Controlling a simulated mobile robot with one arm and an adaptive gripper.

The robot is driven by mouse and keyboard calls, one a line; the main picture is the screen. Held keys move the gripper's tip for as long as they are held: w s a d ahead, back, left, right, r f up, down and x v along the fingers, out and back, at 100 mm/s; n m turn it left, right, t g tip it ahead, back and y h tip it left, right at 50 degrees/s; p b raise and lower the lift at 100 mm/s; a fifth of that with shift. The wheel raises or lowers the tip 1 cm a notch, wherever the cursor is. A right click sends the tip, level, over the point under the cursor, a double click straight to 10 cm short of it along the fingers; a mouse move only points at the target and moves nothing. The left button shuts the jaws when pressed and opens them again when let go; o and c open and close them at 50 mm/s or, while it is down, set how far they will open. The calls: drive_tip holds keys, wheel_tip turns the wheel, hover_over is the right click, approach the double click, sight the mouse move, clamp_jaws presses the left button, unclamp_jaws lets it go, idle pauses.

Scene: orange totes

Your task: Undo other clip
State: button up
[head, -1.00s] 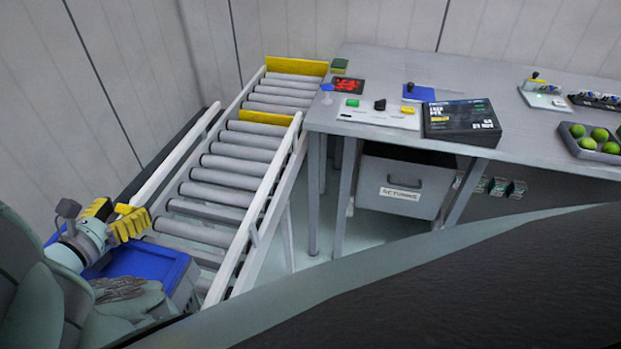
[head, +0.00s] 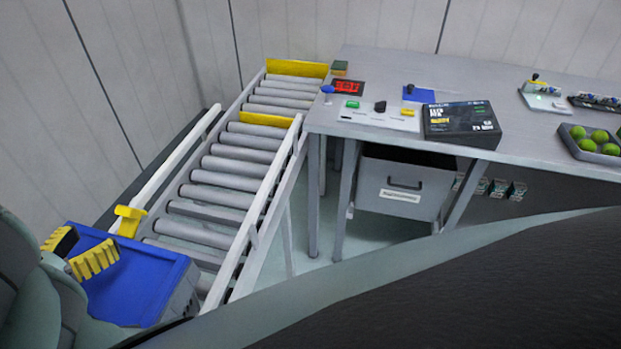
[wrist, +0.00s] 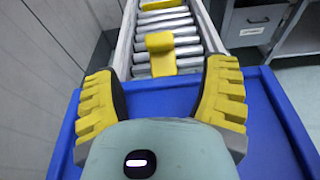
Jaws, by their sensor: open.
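A yellow clip-like piece (head: 130,218) stands at the near left end of the roller conveyor, just past the blue tote top (head: 140,285). My gripper (head: 79,252) is at the left, over the blue top, with its yellow ribbed fingers apart and nothing between them. In the wrist view my gripper (wrist: 161,92) is spread wide above the blue surface (wrist: 265,110). A yellow piece (wrist: 160,42) shows ahead, beyond the blue edge and apart from both fingers. I cannot tell what the yellow piece is fastened to.
The roller conveyor (head: 232,168) runs away to yellow stops (head: 265,118) and (head: 297,68). A grey workbench (head: 385,75) at right holds a dark box (head: 462,124), a button panel (head: 378,116) and a tray of green balls (head: 590,146). The wall is close on the left.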

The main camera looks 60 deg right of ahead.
drive_tip(key=shift+v, duration=1.85)
